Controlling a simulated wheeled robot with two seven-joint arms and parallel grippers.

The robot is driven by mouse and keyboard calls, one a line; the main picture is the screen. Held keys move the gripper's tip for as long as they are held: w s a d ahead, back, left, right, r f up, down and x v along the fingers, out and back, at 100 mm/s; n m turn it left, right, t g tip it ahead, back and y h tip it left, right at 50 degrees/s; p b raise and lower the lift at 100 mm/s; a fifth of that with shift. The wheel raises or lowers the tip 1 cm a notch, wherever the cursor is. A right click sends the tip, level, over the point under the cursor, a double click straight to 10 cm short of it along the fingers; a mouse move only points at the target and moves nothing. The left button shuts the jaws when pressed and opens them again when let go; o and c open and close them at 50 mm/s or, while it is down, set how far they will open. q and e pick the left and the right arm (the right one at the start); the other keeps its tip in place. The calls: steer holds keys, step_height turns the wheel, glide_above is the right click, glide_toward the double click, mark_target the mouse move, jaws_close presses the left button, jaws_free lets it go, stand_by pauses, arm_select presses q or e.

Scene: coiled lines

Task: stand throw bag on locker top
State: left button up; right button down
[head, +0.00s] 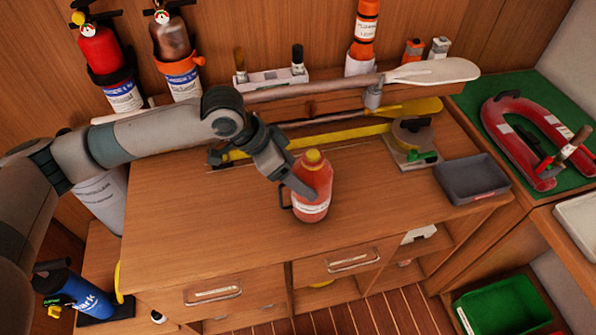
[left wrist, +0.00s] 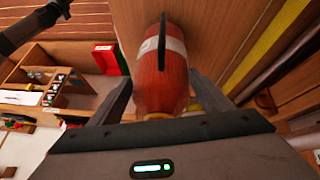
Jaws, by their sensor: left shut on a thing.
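The throw bag (head: 314,184) is a red-orange bottle-shaped bag with a yellow top, a pale label band and a dark side strap. It is upright in the head view, over the middle of the wooden locker top (head: 200,225). I cannot tell whether its base touches the wood. My left gripper (head: 300,180) is shut on the bag near its upper part. In the left wrist view the bag (left wrist: 160,80) sits between both fingers, with its yellow end closest to the palm. My right gripper is not in view.
Behind the bag lie a yellow strip (head: 310,140) and a paddle (head: 430,72). A grey tray (head: 472,180) and a grey block with a coil (head: 412,155) stand right. Two fire extinguishers (head: 103,55) (head: 174,50) hang at the back left. The locker top's front left is clear.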

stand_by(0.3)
arm_select(q)
steer(key=o, duration=1.9)
steer(key=shift+f, duration=0.1)
steer(key=shift+a+r+b, duration=0.3)
steer(key=shift+r+b, duration=0.05)
steer(key=shift+r, duration=0.2)
steer(key=b+v, duration=0.3)
steer(key=v, duration=0.8)
steer(key=shift+s+f, duration=0.1)
steer(key=shift+f, duration=0.05)
